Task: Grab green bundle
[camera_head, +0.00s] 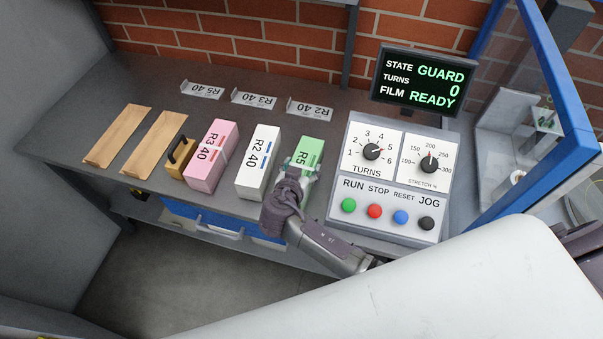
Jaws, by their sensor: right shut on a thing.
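The green bundle (308,150), marked R5 40, stands on the grey workbench (130,85), just left of the control panel. My right gripper (299,178) reaches it from the front and is shut on its near part. The fingers and wrist hide the near end of the bundle. The bundle appears to be at bench level; I cannot tell whether it is lifted. My left gripper is not in view.
Left of the green bundle stand a white bundle (259,160), a pink bundle (212,155), a brass-coloured block with a handle (179,162) and two wooden boards (117,138). The control panel (385,178) is close on the right. Label plates lie behind.

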